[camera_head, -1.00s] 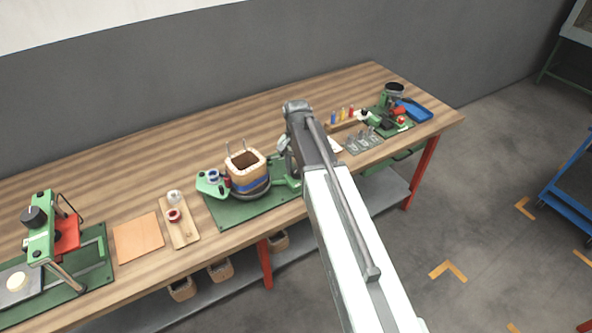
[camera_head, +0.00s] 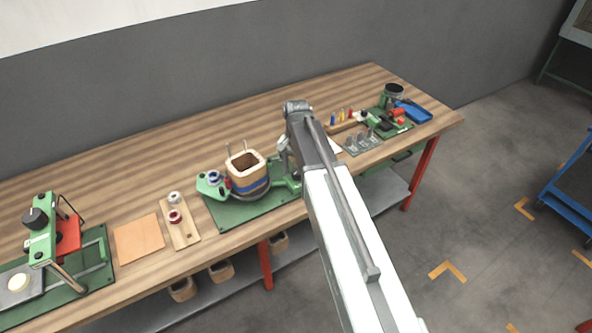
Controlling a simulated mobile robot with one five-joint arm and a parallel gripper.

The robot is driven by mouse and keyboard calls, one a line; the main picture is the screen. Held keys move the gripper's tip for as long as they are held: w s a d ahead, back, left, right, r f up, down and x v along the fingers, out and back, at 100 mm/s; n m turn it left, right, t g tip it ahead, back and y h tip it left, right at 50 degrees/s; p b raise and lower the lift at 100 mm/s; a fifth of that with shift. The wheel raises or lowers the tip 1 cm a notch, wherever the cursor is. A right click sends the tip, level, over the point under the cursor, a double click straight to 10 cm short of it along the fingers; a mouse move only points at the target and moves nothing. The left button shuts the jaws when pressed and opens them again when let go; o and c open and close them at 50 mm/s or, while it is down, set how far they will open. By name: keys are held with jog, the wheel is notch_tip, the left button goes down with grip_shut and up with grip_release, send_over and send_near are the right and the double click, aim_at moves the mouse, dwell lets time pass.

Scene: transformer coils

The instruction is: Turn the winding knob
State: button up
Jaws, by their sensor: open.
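The winding station stands mid-bench on a green base plate (camera_head: 228,216). It carries a square wooden coil former (camera_head: 246,164) with a dark opening, upright pins and a blue band. A green bracket with a blue-and-white spool (camera_head: 214,177) is at its left. A green part (camera_head: 293,183) sits at its right, partly behind my arm. No winding knob can be made out clearly there; my arm may hide it. My gripper (camera_head: 284,149) shows only as a small grey piece below the arm's end, just right of the former. Its fingertips are mostly hidden; it appears empty.
A green press with a black knob (camera_head: 36,218) stands at the far left. An orange sheet (camera_head: 138,239) and a wooden board with spools (camera_head: 187,236) lie between. Small tools and a blue tray (camera_head: 414,112) are at the right. The bench behind the former is clear.

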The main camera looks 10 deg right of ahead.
aim_at(297, 172)
notch_tip(297, 172, up, 7)
jog(key=p, duration=0.6)
jog(key=shift+r+p, duration=0.2)
jog(key=shift+p, duration=0.1)
jog(key=shift+f, duration=0.1)
jog(key=n, duration=1)
jog(key=shift+r+n, duration=0.2)
jog(key=shift+n, duration=0.4)
jog(key=shift+d+r, duration=0.1)
jog(key=shift+r, duration=0.05)
notch_tip(297, 172, down, 8)
jog(key=b, duration=0.7)
jog(key=shift+b, duration=0.35)
